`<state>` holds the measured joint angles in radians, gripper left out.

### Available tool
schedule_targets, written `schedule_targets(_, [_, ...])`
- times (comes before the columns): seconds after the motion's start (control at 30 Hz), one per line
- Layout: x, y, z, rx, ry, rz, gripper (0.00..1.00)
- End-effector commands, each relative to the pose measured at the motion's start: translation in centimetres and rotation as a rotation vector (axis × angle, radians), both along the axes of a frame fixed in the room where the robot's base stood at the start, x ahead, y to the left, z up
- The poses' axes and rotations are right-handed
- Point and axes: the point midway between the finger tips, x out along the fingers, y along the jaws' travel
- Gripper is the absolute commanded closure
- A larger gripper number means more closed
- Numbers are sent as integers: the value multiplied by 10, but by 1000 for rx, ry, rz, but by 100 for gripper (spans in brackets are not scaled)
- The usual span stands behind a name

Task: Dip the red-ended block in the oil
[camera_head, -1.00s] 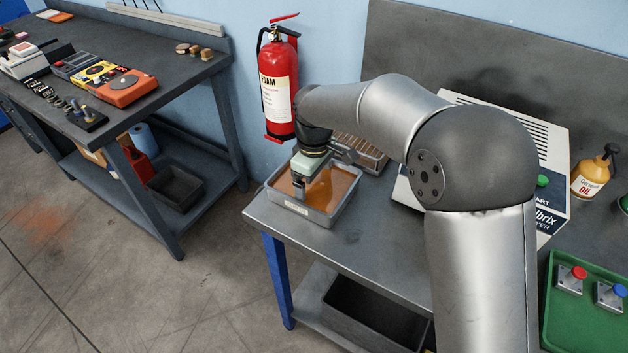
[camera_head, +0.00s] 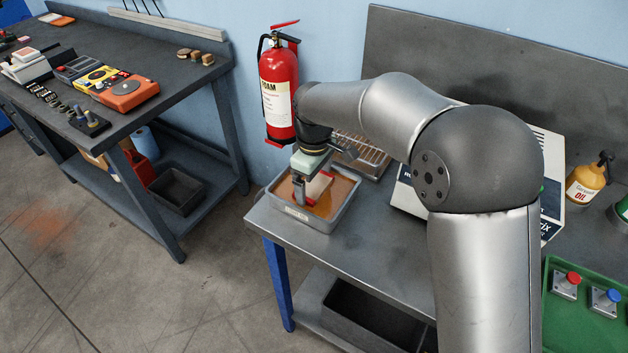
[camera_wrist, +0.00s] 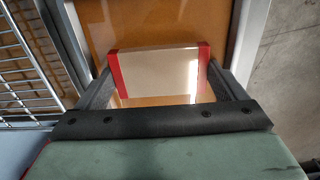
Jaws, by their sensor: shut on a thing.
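The red-ended block (camera_head: 319,188) is pale with a red band at each end. My gripper (camera_head: 310,190) is shut on it, pointing down inside the oil tray (camera_head: 333,222) at the bench's left end. The orange-brown oil (camera_head: 343,192) shows around the block. In the wrist view, the block (camera_wrist: 158,70) spans between my two fingers, one at each red end, with oil (camera_wrist: 150,22) behind it. Its upper face is visible and looks clear of the oil; I cannot tell whether its underside touches.
A wire rack (camera_head: 362,155) stands just behind the tray. The fire extinguisher (camera_head: 279,95) hangs on the wall behind. The bench front is clear.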

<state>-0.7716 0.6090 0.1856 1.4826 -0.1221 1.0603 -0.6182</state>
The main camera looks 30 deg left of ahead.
Motion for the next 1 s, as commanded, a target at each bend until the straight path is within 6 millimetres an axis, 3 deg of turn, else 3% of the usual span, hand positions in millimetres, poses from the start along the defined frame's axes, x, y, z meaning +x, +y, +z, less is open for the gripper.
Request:
schedule_targets(0.8, [0,0,48,2,-2,-1,58])
schedule_targets(1.0, [0,0,51,2,-1,-1,58])
